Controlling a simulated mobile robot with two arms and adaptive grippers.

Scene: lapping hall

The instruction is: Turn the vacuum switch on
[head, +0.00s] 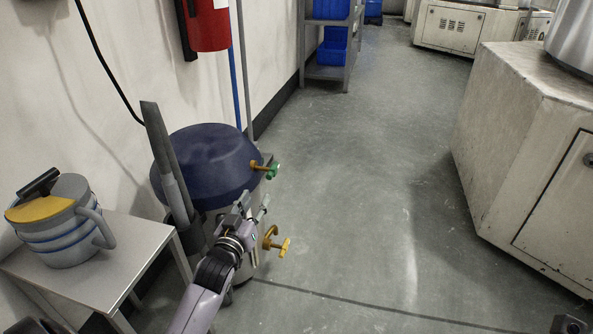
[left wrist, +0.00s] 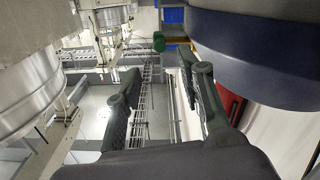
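The vacuum is a drum with a dark blue lid (head: 207,160) against the left wall; the lid fills the upper right of the left wrist view (left wrist: 265,55). A green knob (head: 274,171) on a brass stem sticks out at its right side, probably the switch; it shows at the top middle of the left wrist view (left wrist: 159,41). My left gripper (head: 254,206) is in front of the drum, below the knob and apart from it. Its fingers (left wrist: 165,98) are spread with nothing between them. A dark tip (head: 571,325) at the bottom right corner seems to be my right gripper, mostly cut off.
A yellow valve handle (head: 277,242) sits low on the drum, close to my left gripper. A small metal table (head: 125,262) with a grey and yellow jug (head: 66,228) stands at the left. A large machine cabinet (head: 520,150) stands at the right. The floor between is clear.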

